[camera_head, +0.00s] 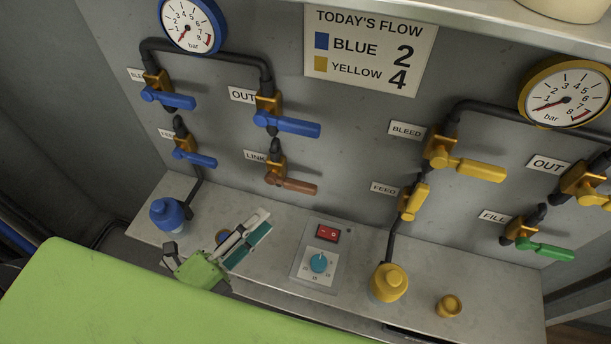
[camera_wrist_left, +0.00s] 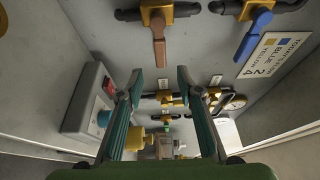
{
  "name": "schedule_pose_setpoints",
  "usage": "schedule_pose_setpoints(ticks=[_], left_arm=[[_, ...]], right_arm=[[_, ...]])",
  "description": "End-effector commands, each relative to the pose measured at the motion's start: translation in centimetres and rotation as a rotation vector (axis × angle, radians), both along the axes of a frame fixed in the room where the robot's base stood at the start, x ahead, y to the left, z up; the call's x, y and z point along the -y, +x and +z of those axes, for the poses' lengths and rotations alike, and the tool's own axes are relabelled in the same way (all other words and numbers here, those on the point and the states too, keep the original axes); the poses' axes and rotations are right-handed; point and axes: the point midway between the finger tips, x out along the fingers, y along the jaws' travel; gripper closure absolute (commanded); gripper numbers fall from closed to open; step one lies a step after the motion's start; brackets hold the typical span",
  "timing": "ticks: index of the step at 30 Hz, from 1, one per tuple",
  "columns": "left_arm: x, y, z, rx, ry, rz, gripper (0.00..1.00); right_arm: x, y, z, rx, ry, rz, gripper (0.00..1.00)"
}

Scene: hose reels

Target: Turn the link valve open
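The link valve has a brown lever (camera_head: 291,182) on a brass body, beside the LINK label (camera_head: 256,156) on the wall panel. Its lever points right, across its dark pipe. In the left wrist view the brown lever (camera_wrist_left: 159,50) lies ahead of the fingertips, between them from side to side. My left gripper (camera_head: 262,222) is below the link valve, over the grey ledge, apart from the lever. Its teal fingers are spread and empty in the left wrist view (camera_wrist_left: 159,77). My right gripper shows in neither view.
Blue levers (camera_head: 286,124) sit above and left of the link valve. Yellow levers (camera_head: 480,169) and a green lever (camera_head: 545,250) are on the right. A control box (camera_head: 313,270) with a red switch and teal knob stands on the ledge right of my gripper. A blue cap (camera_head: 166,214) is left.

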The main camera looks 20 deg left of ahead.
Motion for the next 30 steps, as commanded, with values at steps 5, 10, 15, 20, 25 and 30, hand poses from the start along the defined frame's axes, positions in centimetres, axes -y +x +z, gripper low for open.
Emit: schedule_pose_setpoints(ticks=[5,10,15,20,25,30], left_arm=[[1.1,2.4,0.3,0.004,-0.001,-0.001,0.67],[2.3,5.2,0.3,0.003,-0.001,0.0,0.67],[3.5,8.0,0.2,0.002,-0.001,0.001,0.67],[4.6,10.2,0.2,0.0,-0.002,0.001,0.67],[5.2,11.6,0.0,-0.002,-0.001,0.001,0.67],[5.5,12.1,-0.1,-0.003,-0.001,0.001,0.67]], right_arm=[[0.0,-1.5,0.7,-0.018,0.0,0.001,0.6],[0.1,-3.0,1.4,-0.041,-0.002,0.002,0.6],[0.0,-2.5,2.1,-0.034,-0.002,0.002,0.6],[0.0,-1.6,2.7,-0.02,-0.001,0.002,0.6],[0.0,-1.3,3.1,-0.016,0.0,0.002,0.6],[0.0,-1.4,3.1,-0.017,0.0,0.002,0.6]])
